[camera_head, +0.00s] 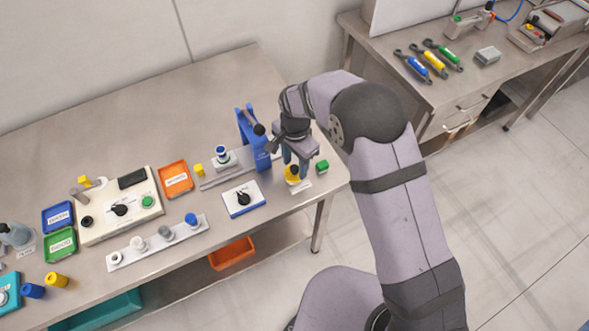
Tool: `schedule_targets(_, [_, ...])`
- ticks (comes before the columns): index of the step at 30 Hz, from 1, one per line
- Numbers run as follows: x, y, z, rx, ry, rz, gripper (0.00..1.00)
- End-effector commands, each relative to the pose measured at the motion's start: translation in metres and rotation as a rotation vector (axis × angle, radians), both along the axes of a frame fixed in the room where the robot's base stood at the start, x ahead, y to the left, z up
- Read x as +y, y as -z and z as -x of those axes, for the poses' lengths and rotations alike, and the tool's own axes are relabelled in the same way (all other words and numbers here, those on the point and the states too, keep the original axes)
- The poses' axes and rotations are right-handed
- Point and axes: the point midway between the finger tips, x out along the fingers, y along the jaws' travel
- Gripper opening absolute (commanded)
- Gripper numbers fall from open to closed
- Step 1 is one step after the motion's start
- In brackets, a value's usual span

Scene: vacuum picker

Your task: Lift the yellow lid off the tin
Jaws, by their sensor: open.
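The yellow lid (291,176) is a small round shape near the right end of the steel table, just below my gripper. The tin under it is hard to make out, and a white patch shows beside it. My gripper (295,164) points down with its blue fingers apart, over and close to the lid. One finger covers part of the lid, so I cannot tell whether they touch.
A green block (322,166) stands close on the right. A blue press-like stand (253,138) is near on the left. A white panel with a black knob (244,198) lies front left. The table's front edge (313,198) is close. The back of the table is clear.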

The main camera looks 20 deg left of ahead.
Motion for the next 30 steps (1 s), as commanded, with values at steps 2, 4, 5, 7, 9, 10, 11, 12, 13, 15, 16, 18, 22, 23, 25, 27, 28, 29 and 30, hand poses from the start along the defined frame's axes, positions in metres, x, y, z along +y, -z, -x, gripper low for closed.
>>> schedule_targets(2, [0.0,0.0,0.0,0.0,0.0,0.0,0.43])
schedule_targets(4, [0.0,0.0,0.0,0.0,0.0,0.0,0.33])
schedule_targets(5, [0.0,0.0,0.0,0.0,0.0,0.0,0.26])
schedule_targets(7, [0.0,0.0,0.0,0.0,0.0,0.0,0.1])
schedule_targets(9, [0.0,0.0,0.0,0.0,0.0,0.0,0.0])
schedule_targets(10, [0.0,0.0,0.0,0.0,0.0,0.0,0.0])
schedule_targets(11, [0.0,0.0,0.0,0.0,0.0,0.0,0.0])
schedule_targets(12, [0.0,0.0,0.0,0.0,0.0,0.0,0.0])
schedule_targets(13, [0.0,0.0,0.0,0.0,0.0,0.0,0.0])
schedule_targets(15, [0.0,0.0,0.0,0.0,0.0,0.0,0.0])
schedule_targets(16, [0.0,0.0,0.0,0.0,0.0,0.0,0.0])
schedule_targets(18, [0.0,-0.001,0.0,0.0,0.0,-0.001,0.0])
schedule_targets(22, [0.001,-0.008,-0.001,-0.002,0.0,-0.002,0.0])
schedule_targets(23, [0.001,-0.011,-0.001,-0.002,0.0,-0.002,0.0])
schedule_targets(25, [0.001,-0.019,-0.001,-0.003,0.0,-0.003,0.0])
schedule_targets(27, [0.001,-0.028,-0.001,-0.004,0.0,-0.003,0.0])
schedule_targets(28, [0.001,-0.034,-0.001,-0.005,0.0,-0.004,0.0])
schedule_targets(29, [0.001,-0.039,-0.001,-0.004,0.0,-0.003,0.0])
schedule_targets(30, [0.001,-0.046,-0.001,-0.005,0.0,-0.004,0.0])
